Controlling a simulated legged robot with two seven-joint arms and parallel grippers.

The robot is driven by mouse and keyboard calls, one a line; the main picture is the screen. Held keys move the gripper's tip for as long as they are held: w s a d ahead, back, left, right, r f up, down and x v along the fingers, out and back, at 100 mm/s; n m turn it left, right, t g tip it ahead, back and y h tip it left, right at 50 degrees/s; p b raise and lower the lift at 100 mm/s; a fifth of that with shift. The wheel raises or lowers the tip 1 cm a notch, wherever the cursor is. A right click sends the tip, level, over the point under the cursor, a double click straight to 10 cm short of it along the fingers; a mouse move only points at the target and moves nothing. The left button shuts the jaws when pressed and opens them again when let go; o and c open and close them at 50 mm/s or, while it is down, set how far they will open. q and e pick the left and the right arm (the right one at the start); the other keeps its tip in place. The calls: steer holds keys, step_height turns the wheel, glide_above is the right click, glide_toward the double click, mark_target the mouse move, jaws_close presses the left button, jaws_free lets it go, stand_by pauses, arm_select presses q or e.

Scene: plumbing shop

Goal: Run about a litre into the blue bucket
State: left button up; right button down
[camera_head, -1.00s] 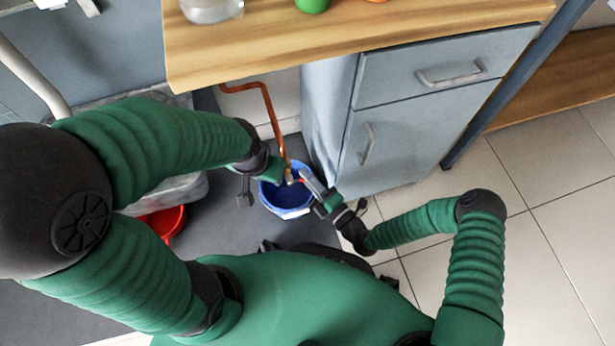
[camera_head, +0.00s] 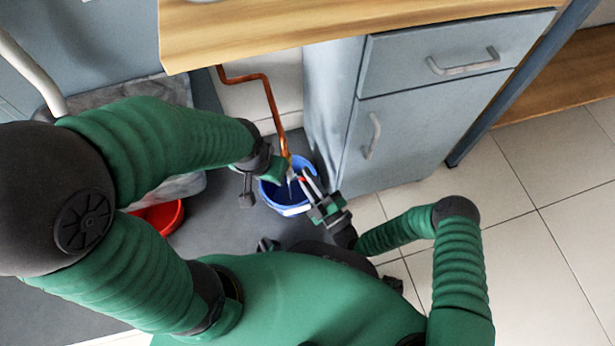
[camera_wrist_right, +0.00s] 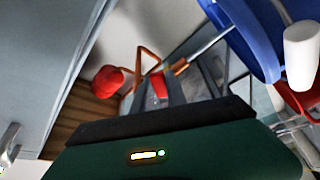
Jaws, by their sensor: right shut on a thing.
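The blue bucket (camera_head: 286,209) stands on the floor under the end of a copper pipe (camera_head: 268,98) with a tap. It also shows in the right wrist view (camera_wrist_right: 243,28). My right gripper (camera_head: 307,181) is shut on the tap's red lever (camera_wrist_right: 158,87), above the bucket. A thin pale streak (camera_wrist_right: 208,42) runs from the tap's end toward the bucket, looking like water. The water level cannot be made out. My left gripper (camera_head: 277,169) is at the bucket's upper left edge; its fingers are too small and hidden to judge.
A blue-grey cabinet (camera_head: 385,174) stands close to the bucket's right, under a wooden worktop (camera_head: 300,25). A red basin (camera_head: 163,217) lies on the dark floor to the left. A round red thing (camera_wrist_right: 108,79) shows near the pipe. Tiled floor is clear at right.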

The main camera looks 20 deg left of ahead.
steer(key=shift+s+f+m, duration=0.15)
steer(key=shift+f+m, duration=0.15)
steer(key=shift+f, duration=0.1)
steer(key=c, duration=1.5)
jaws_free()
steer(key=shift+o, duration=0.8)
steer(key=shift+r, duration=0.15)
